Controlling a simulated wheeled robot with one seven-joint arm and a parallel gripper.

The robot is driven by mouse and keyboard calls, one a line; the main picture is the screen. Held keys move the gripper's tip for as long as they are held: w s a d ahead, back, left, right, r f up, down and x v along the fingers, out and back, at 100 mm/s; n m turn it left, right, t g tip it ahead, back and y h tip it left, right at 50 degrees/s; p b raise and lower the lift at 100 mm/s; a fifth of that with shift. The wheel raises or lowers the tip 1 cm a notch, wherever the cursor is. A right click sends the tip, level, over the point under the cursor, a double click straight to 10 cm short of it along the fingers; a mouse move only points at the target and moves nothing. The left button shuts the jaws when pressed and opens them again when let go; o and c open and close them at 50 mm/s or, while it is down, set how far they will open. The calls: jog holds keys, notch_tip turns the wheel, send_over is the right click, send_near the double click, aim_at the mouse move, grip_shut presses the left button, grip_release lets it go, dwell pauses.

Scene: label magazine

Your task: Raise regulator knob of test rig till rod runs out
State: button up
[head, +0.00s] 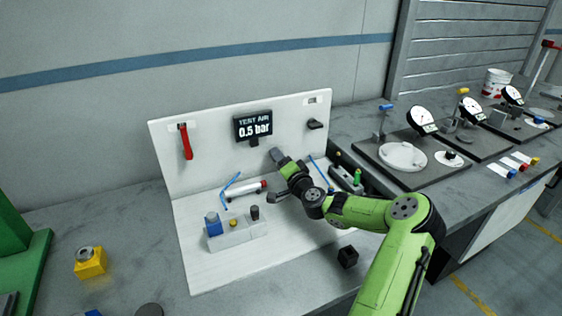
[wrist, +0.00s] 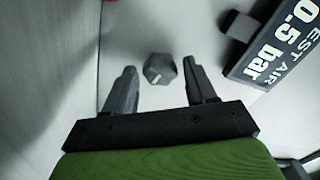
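The regulator knob (wrist: 158,70) shows in the wrist view as a dark, faceted knob with a white pointer mark on the pale panel. My gripper (wrist: 158,78) is open, with one finger on each side of the knob and visible gaps to both. Whether the knob lies at fingertip depth is hard to tell. The display (head: 253,127) reads TEST AIR 0.5 bar. The test rig (head: 225,265) carries a pale cylinder (head: 240,191) with a red end; its rod is too small to judge.
A red lever (head: 186,142) hangs at the panel's left, and a black fitting (head: 314,124) sits at its right. A white block (head: 240,234) with blue, yellow and dark parts stands in front. A black cube (head: 347,257) is at the right. Gauges (head: 421,120) stand on the right bench.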

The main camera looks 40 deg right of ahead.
jog(key=c, duration=0.8)
jog(key=shift+r+m+p, duration=0.15)
jog(key=shift+m+p, duration=0.65)
jog(key=shift+m, duration=0.1)
jog(key=shift+m+p, duration=0.35)
jog(key=shift+m, duration=0.35)
jog(key=shift+f, duration=0.2)
jog(key=o, duration=1)
jog(key=b+v, duration=0.1)
jog(key=v, duration=1.4)
jog(key=shift+s+a, duration=0.2)
jog(key=shift+s, duration=0.15)
